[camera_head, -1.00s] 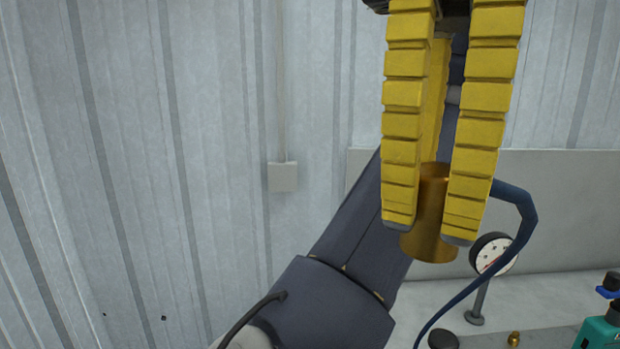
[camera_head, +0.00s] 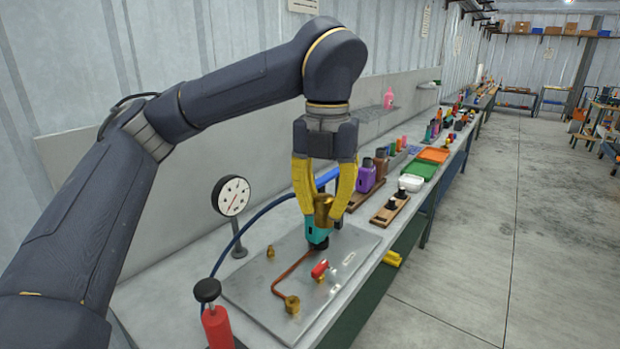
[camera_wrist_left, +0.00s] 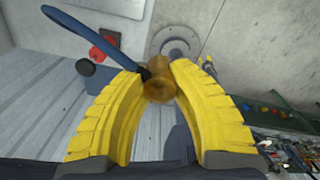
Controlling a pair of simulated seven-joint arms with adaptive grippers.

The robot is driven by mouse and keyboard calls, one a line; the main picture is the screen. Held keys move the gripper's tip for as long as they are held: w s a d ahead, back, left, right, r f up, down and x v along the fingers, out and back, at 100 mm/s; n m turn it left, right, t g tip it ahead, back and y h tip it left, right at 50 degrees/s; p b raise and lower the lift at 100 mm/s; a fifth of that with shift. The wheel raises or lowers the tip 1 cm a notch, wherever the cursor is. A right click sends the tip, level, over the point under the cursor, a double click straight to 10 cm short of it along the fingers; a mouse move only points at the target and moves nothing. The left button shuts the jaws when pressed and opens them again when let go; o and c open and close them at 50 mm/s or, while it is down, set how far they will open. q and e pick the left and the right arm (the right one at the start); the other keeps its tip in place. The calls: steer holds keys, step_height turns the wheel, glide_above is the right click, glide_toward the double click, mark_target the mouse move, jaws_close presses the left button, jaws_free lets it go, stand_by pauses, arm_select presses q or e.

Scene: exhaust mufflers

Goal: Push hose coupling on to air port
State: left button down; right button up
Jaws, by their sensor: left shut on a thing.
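My left gripper (camera_head: 323,200) has its yellow fingers closed around a brass hose coupling (camera_head: 322,208), pointing down over the metal plate (camera_head: 252,290). A blue hose (camera_head: 262,217) curves away to the left from the coupling. In the left wrist view the coupling (camera_wrist_left: 158,88) sits between the fingertips, with the blue hose (camera_wrist_left: 92,37) beside it. A teal fitting (camera_head: 316,232) stands just below the coupling; whether they touch I cannot tell. Small brass fittings stand on the plate, one at the back left (camera_head: 270,251) and one at the front (camera_head: 292,304). Which is the air port is unclear.
A pressure gauge (camera_head: 231,196) stands behind the plate's left. A red cylinder with a black knob (camera_head: 217,325) is at the front left. A copper pipe (camera_head: 284,275) and red-handled valve (camera_head: 320,269) are on the plate. Bottles and trays (camera_head: 433,155) line the bench to the right.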

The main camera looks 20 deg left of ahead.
arm_select(q)
steer(key=w+a+f+n, duration=0.1)
steer(key=w+a+f, duration=0.15)
steer(key=f, duration=0.35)
steer(key=w+a+f+n, duration=0.2)
steer(key=w+f, duration=0.2)
steer(key=f, duration=0.3)
steer(key=n, duration=0.2)
glide_above(292, 297)
step_height(292, 297, down, 15)
steer(key=shift+r, duration=0.2)
steer(key=shift+f, duration=0.1)
steer(key=shift+f, duration=2.75)
steer(key=shift+f, duration=0.7)
steer(key=c, duration=1.2)
jaws_free()
